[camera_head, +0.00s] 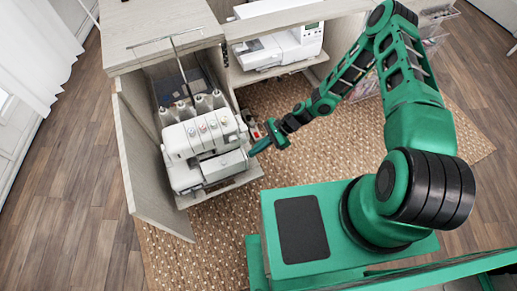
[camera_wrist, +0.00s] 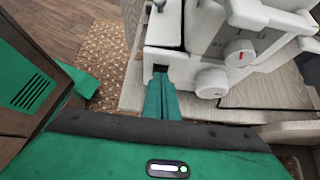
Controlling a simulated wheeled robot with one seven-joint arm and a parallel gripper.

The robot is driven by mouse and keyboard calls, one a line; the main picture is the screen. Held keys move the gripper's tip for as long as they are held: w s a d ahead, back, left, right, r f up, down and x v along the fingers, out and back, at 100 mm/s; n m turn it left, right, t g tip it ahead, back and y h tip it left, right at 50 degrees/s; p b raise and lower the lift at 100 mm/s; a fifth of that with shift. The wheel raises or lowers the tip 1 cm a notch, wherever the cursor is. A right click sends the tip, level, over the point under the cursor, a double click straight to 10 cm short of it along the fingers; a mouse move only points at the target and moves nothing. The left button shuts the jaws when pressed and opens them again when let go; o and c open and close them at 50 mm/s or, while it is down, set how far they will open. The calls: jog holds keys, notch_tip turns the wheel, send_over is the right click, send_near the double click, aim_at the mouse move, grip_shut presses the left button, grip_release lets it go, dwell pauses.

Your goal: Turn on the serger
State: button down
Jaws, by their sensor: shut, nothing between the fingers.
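The white serger (camera_head: 205,140) stands on a shelf in the left bay of the cabinet, with several thread cones on top. My gripper (camera_head: 254,150) is at its right side in the head view. In the wrist view my gripper (camera_wrist: 160,80) is shut and empty, its green fingertips at a small dark recess (camera_wrist: 159,69) low on the side of the serger (camera_wrist: 190,62). I cannot tell if the tips touch it. A white handwheel (camera_wrist: 211,80) and a dial with a red mark (camera_wrist: 240,53) are to the right of the fingers. Whether the serger is on cannot be seen.
The wooden cabinet (camera_head: 130,37) encloses the serger, with an open panel (camera_head: 150,170) to its left. A white sewing machine (camera_head: 280,48) sits in the right bay. A brown dotted rug (camera_head: 335,140) covers the floor in front. White curtains (camera_head: 35,50) hang at left.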

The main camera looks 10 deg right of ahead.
jog(key=shift+s+a+r, duration=0.1)
jog(key=shift+a+r, duration=0.05)
jog(key=shift+a, duration=0.15)
jog(key=shift+r, duration=0.1)
jog(key=shift+r, duration=0.7)
jog(key=shift+d, duration=0.1)
